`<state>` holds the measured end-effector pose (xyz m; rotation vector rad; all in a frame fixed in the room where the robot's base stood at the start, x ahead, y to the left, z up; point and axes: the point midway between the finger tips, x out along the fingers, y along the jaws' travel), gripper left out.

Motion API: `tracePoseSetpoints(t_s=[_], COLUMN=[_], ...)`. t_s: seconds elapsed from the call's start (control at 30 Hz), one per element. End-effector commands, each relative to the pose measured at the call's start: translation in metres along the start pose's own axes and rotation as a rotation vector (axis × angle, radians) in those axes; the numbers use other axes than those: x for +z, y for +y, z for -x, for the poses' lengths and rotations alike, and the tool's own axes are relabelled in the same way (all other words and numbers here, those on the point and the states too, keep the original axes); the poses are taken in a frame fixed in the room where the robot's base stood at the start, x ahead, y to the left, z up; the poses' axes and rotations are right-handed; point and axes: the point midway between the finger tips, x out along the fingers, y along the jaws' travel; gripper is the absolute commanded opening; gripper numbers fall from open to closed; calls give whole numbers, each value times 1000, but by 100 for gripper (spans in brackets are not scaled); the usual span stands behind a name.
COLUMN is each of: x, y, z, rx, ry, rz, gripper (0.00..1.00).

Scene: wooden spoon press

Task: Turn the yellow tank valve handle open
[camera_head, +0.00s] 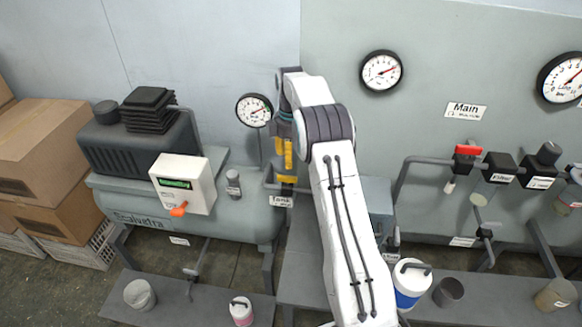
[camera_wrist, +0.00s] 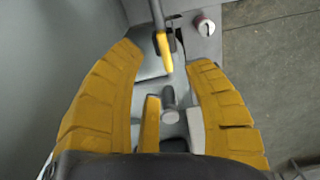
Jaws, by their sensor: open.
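The yellow tank valve handle (camera_wrist: 164,50) shows in the wrist view as a slim yellow lever on a dark grey fitting. My gripper (camera_wrist: 164,60) is open, with one thick yellow finger on each side of the handle and gaps between. A shorter yellow bar stands lower between the fingers; I cannot tell what it belongs to. In the head view my gripper (camera_head: 284,150) points down just above the "Tank" label (camera_head: 281,200), at the right end of the grey tank (camera_head: 200,225). There the handle cannot be told surely from my yellow fingers.
A white control box (camera_head: 183,184) with an orange knob stands on the tank, near a black compressor (camera_head: 140,145). A gauge (camera_head: 254,110) hangs left of my gripper. Pipes with a red valve (camera_head: 468,151) run at right. Cups and jars stand on the low bench (camera_head: 195,305).

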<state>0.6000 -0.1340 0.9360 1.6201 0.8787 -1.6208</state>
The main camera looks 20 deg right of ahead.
Motion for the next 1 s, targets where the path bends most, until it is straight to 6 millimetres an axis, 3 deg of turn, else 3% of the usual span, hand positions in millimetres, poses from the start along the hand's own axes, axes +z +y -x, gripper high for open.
tracePoseSetpoints(t_s=[0.1, 0.33, 1.0], x=[0, 0, 0], y=[0, 0, 0], z=[16, 32, 34], rx=[2, 0, -1], ry=[1, 0, 0], rz=[0, 0, 0], gripper=[46, 46, 46])
